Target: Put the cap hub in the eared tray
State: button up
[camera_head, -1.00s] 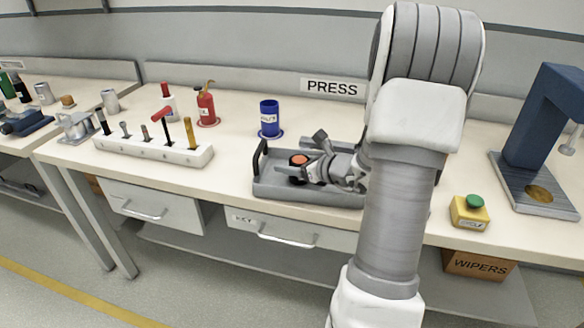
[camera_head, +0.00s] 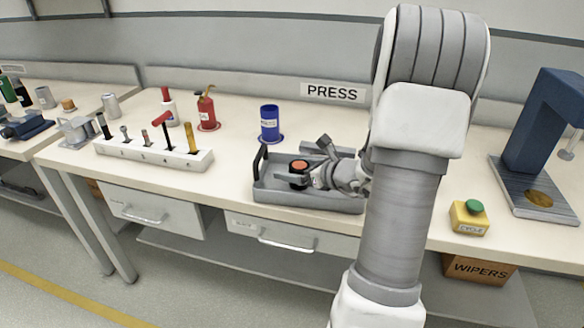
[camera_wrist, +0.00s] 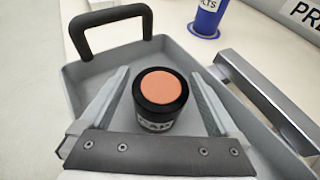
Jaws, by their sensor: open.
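The cap hub (camera_wrist: 160,92), a black round part with an orange top and a label on its side, stands upright in the grey eared tray (camera_wrist: 85,72). The tray has a black handle at its end. In the head view the cap hub (camera_head: 299,167) also shows inside the tray (camera_head: 262,188), near its left end. My gripper (camera_wrist: 161,88) is open, with one finger on each side of the cap hub and a visible gap to it. In the head view my wrist partly hides the tray's right part.
A blue cup (camera_head: 269,122) stands behind the tray. A tool rack (camera_head: 150,152) and a red oil can (camera_head: 207,110) stand to the left. A yellow button box (camera_head: 470,217) and a blue press (camera_head: 540,130) are at the right.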

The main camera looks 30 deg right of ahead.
jog(key=p+v, duration=0.2)
jog(key=v, duration=0.9)
jog(key=shift+w+a, duration=0.1)
